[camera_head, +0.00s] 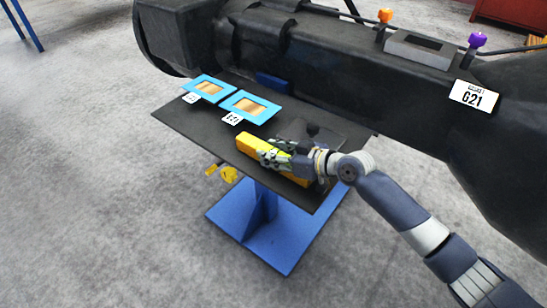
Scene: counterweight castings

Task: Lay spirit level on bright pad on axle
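A yellow spirit level (247,145) lies on a dark table. My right gripper (268,150) is at the level, with its fingers over the bar and covering part of it. I cannot tell whether the fingers are closed on it. A large black axle casting (340,50) runs across the back and right, above the table. My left gripper is not in view.
Two blue-framed plates (207,89) (264,115) with small labels lie on the dark table (185,126), left of the level. Orange (385,15) and purple (477,40) knobs flank the block. The table stands on a blue base (232,215).

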